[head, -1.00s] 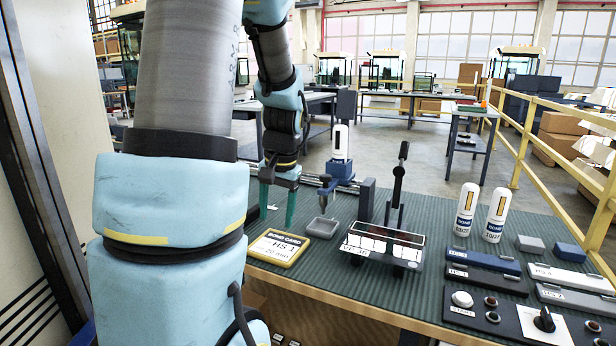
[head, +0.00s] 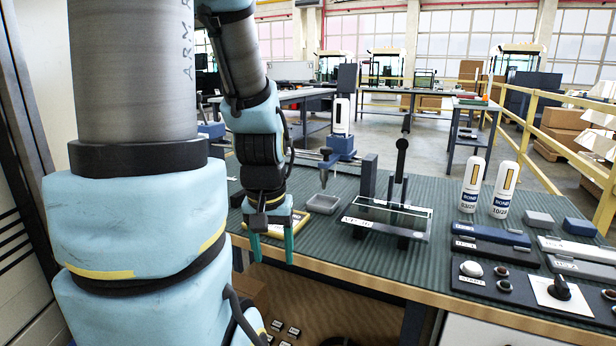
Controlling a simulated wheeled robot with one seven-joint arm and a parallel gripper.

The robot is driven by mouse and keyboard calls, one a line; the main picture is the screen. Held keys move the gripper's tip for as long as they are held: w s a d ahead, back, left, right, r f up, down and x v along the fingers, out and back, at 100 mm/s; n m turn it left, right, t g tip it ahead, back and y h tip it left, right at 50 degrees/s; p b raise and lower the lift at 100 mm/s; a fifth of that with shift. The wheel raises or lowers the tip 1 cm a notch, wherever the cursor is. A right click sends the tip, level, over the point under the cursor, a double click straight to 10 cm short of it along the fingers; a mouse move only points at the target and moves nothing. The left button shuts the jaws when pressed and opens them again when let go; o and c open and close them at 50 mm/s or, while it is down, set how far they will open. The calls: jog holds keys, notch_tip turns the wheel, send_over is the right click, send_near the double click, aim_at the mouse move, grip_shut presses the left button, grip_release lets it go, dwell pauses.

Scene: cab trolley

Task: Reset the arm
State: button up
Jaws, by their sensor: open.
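My gripper (head: 272,250) hangs pointing down at the end of my blue and grey arm, in the left half of the head view. Its two green fingers are apart with nothing between them. It is in front of the yellow-framed card (head: 322,203) on the bench and hides part of it. The fingertips show against the bench's front edge and the floor below it.
The green-topped bench (head: 460,222) carries a lever fixture with a clear plate (head: 388,215), a blue dispensing stand (head: 341,145), two white bottles (head: 472,186) (head: 503,190), dark bars and a control panel (head: 483,275). A yellow railing (head: 545,170) runs along the right.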

notch_tip(320, 180, up, 10)
jog(key=p, duration=1.1)
jog(key=shift+s, duration=0.2)
